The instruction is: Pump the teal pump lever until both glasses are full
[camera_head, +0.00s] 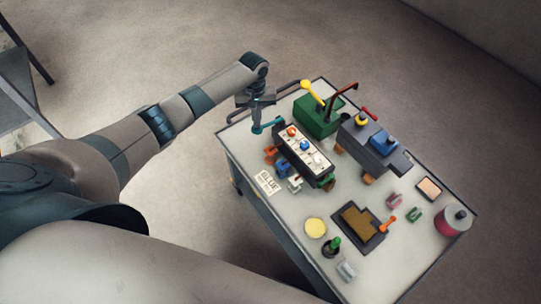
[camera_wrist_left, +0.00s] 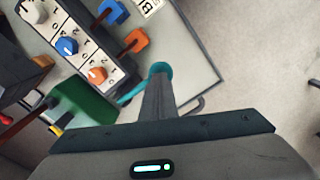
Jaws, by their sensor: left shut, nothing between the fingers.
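The teal pump lever (camera_head: 268,127) sticks out at the left of the table, beside the panel with coloured knobs. In the left wrist view its round teal end (camera_wrist_left: 160,69) shows just beyond my fingertips. My left gripper (camera_head: 257,117) is shut and empty, pointing down over the lever's outer end. In the left wrist view the closed fingers (camera_wrist_left: 159,82) reach to the teal end; I cannot tell whether they touch it. The two glasses cannot be made out in either view. My right gripper is not in view.
A white panel (camera_head: 292,141) with orange, blue and white knobs stands beside the lever. A green box (camera_head: 316,122) with yellow and red levers is behind it. A grey machine (camera_head: 362,140), a dark tray (camera_head: 372,241) and a red cylinder (camera_head: 452,222) stand to the right.

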